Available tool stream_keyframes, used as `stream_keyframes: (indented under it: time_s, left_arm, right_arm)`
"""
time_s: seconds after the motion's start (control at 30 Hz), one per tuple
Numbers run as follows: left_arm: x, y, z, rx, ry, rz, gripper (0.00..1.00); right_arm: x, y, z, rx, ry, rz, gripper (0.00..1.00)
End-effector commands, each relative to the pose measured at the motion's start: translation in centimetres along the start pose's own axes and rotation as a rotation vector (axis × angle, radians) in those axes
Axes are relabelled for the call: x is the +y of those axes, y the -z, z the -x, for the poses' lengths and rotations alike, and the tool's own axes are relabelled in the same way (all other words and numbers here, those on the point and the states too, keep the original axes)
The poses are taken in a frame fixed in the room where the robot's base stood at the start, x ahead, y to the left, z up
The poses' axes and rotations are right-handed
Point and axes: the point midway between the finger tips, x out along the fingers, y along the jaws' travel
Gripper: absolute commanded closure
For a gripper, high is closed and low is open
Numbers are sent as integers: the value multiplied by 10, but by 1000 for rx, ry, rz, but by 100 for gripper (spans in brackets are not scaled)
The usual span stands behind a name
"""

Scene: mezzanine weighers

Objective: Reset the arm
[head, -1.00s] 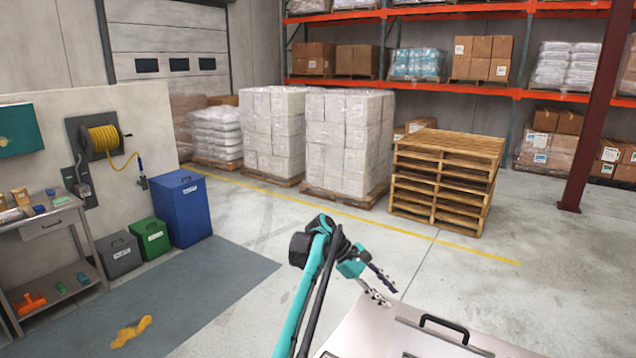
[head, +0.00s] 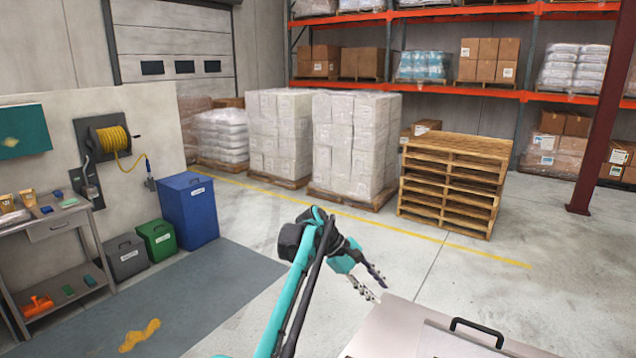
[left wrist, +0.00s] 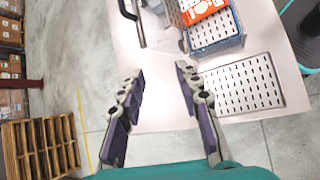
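My left arm rises from the bottom of the head view, and its left gripper (head: 369,285) is held in the air by the near-left edge of a pale metal worktop (head: 385,338). In the left wrist view the two fingers of the left gripper (left wrist: 155,105) stand apart with nothing between them. My right gripper is not in view.
A stack of wooden pallets (head: 453,185) stands ahead, beside wrapped white loads (head: 350,145). At left are a metal bench (head: 58,222), a blue bin (head: 190,210), a green bin (head: 157,238) and a grey bin (head: 127,257).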

Motion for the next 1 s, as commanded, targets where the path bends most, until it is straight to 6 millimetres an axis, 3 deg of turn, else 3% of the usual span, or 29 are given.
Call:
stream_keyframes:
  time_s: [0.23,0.37,0.57,0.7,0.87,1.0]
  left_arm:
    - [-36,10,26,124,-17,-101,66]
    - [-76,17,44,231,-19,-192,66]
    - [-163,25,64,417,10,-359,66]
    - [-236,31,66,545,54,-478,66]
    - [-326,40,55,685,128,-614,66]
    - [-408,52,33,799,212,-733,66]
  right_arm:
    - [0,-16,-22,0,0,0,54]
    - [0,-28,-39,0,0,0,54]
    - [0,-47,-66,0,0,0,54]
    - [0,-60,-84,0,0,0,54]
    - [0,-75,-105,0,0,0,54]
    - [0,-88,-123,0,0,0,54]
